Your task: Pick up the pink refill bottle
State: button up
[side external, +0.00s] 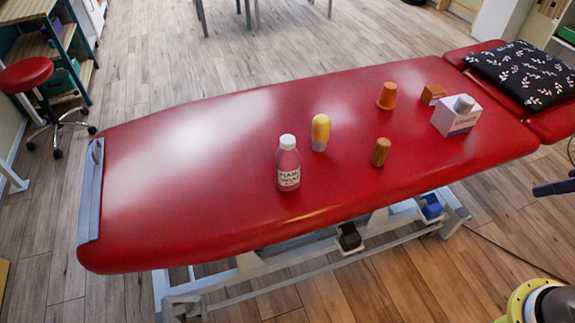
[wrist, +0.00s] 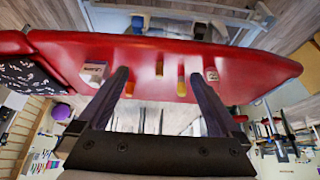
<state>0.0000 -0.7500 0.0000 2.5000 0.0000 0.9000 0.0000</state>
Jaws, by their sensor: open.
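The pink refill bottle (side external: 288,165) stands upright on the red treatment table (side external: 180,180), with a white cap and a white label. It also shows small in the wrist view (wrist: 211,74), just right of the right finger's tip. My gripper (wrist: 158,76) is open and empty, its two dark fingers spread wide in the wrist view. It is well away from the bottle and touches nothing on the table. I cannot make out the gripper clearly in the side view.
A yellow-topped bottle (side external: 320,132) stands right of and behind the pink bottle.

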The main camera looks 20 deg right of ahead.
jog(key=w+a+r+n+t+y, duration=0.1)
jog(key=w+a+r+n, duration=0.1)
jog(key=w+r, duration=0.4)
jog(key=w+a+r+n+t, duration=0.15)
jog(key=w+r, duration=0.25)
jog(key=w, duration=0.5)
jog(key=n+g+y, duration=0.2)
jog(key=n+g, duration=0.3)
send_over(293, 149)
jog(key=s+d, duration=0.2)
notch_tip(293, 149, down, 25)
jog(key=x, duration=0.6)
jog(key=shift+f, duration=0.25)
jog(key=shift+x, duration=3.2)
jog(key=shift+w+d, duration=0.1)
jog(key=shift+d, duration=0.1)
